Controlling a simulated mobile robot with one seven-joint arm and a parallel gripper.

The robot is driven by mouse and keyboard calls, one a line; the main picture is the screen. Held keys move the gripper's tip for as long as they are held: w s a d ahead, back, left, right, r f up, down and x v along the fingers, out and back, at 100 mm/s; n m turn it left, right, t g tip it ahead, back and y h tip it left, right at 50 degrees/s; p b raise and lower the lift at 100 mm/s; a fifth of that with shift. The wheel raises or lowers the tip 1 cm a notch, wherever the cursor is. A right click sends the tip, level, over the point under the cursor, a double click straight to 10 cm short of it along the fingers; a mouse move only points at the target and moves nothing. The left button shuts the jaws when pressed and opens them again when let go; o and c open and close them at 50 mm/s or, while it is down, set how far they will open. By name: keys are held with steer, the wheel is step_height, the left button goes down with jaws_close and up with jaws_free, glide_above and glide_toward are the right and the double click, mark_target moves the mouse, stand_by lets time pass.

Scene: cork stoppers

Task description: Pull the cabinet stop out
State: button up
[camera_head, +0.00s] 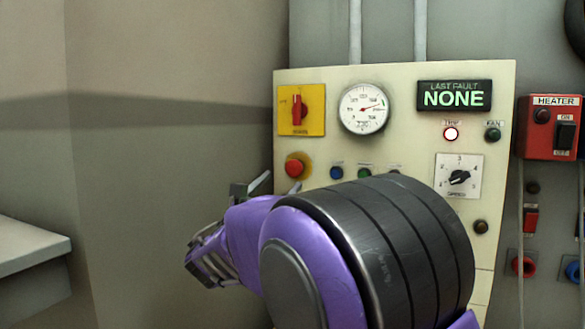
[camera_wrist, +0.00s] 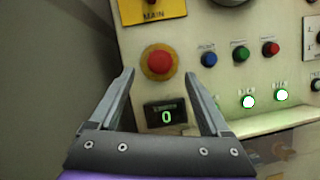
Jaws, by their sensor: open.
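The cabinet stop is a red mushroom button (camera_head: 295,167) on a yellow round base, at the left side of the cream cabinet panel. It also shows in the wrist view (camera_wrist: 159,62), above and between my fingertips. My gripper (camera_wrist: 160,75) is open and empty, its two fingers apart and pointing toward the panel. In the head view my gripper (camera_head: 278,184) is just below the stop, partly hidden by my purple and black arm. I cannot tell how far the fingertips are from the button, but they do not close on it.
A small display (camera_wrist: 166,113) reading 0 sits below the stop. Blue (camera_wrist: 208,59), green (camera_wrist: 240,53) and red (camera_wrist: 270,47) buttons lie to its right. A yellow main switch (camera_head: 301,110) is above. A panel ledge (camera_wrist: 270,122) juts out lower right. A red heater box (camera_head: 551,128) hangs far right.

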mark_target(293, 169)
steer(key=x, duration=0.7)
steer(key=shift+w+d+p, duration=0.1)
steer(key=shift+w+p, duration=0.05)
steer(key=shift+p, duration=0.2)
jaws_close()
